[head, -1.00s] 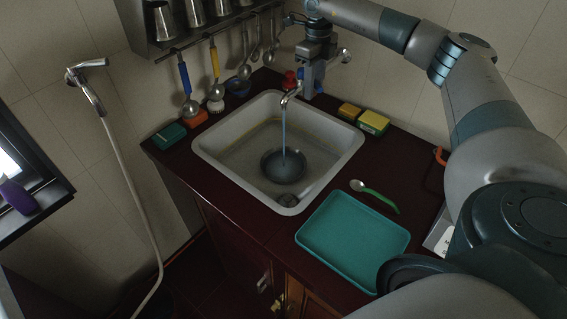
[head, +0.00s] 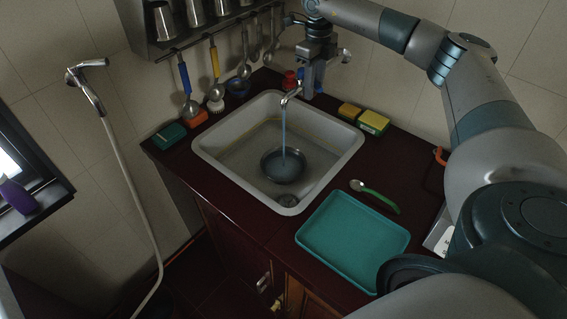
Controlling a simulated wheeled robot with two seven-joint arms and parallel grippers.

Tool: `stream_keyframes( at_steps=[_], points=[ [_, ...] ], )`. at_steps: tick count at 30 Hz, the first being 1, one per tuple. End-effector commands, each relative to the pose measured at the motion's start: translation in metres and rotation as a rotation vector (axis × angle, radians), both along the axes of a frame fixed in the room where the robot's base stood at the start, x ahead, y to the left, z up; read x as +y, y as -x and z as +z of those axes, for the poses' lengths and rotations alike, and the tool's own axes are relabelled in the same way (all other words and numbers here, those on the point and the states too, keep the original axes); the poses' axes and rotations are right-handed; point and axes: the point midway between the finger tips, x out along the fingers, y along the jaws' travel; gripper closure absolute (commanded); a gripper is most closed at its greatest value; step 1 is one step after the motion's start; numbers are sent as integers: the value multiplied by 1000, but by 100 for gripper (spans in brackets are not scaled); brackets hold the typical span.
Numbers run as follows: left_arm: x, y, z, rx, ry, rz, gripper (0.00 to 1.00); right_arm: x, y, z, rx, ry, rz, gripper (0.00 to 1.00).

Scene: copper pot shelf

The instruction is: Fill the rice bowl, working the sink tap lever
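The rice bowl (head: 271,173), dark and round, sits in the basin of the white sink (head: 228,171). A thin stream of water (head: 283,133) runs from the tap spout (head: 290,97) into it, and the bowl holds water. My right gripper (head: 308,90) reaches down at the tap from the back wall side, next to the red part (head: 290,80) by the spout. Its fingers are small and partly hidden, so I cannot tell if they are open or shut, or whether they touch the lever. My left gripper is not in view.
A teal tray (head: 352,240) and a green-handled spoon (head: 374,195) lie right of the sink. Sponges (head: 373,122) stand behind it. Utensils (head: 214,75) hang from a rail at the back left. A hose (head: 133,190) hangs at the left.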

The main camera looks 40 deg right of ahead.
Motion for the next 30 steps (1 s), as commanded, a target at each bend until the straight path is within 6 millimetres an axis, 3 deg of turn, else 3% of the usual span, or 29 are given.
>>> stream_keyframes(
  at_steps=[30],
  points=[
    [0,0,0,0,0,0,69,-14,-4,0,0,0,0,72]
  ],
)
